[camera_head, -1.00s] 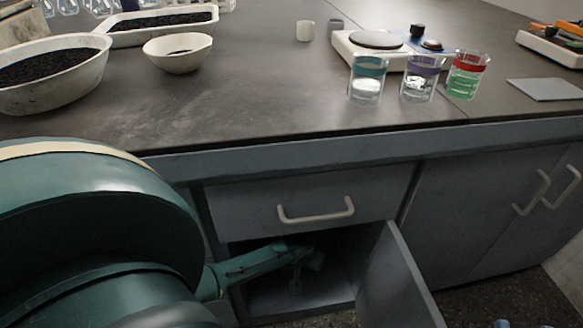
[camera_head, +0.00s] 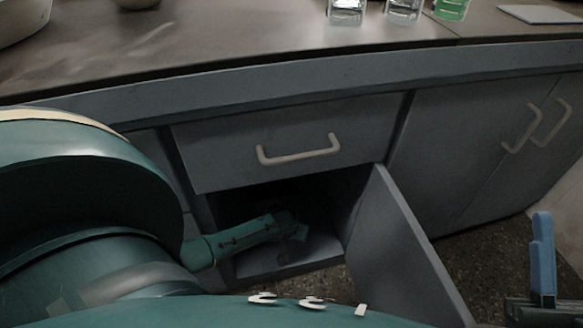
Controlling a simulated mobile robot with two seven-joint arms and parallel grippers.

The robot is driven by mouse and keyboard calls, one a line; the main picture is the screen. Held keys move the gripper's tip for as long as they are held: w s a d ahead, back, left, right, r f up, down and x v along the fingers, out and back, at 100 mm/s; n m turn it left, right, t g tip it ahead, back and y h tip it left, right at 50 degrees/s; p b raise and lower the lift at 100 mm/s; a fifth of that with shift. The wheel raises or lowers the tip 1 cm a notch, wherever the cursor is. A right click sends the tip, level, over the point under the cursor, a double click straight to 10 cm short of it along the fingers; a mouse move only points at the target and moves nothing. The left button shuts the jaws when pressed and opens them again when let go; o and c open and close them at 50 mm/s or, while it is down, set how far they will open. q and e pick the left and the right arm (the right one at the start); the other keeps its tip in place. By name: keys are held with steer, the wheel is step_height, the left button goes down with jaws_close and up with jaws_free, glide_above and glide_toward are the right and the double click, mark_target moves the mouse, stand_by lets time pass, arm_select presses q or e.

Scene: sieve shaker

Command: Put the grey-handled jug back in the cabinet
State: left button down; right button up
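The cabinet (camera_head: 386,250) stands under the bench, its door swung open to the right and its inside dark. My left arm reaches from the left into the opening. My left gripper (camera_head: 297,229) is inside, small and dark, and its fingers cannot be made out. A small roundish shape shows below it on the cabinet floor, too dim to name. The grey-handled jug cannot be made out. At the lower right edge one upright blue finger on a dark base shows, seemingly my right gripper (camera_head: 543,255); nothing is visible in it.
A closed drawer (camera_head: 290,140) with a pale handle sits above the opening. Closed doors (camera_head: 480,150) with two handles are at the right. Speckled floor lies beyond the open door.

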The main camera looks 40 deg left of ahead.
arm_select(q)
steer(key=c, duration=1.9)
jaws_free()
steer(key=shift+f, duration=0.15)
steer(key=o, duration=0.4)
arm_select(e)
steer(key=shift+r, duration=0.1)
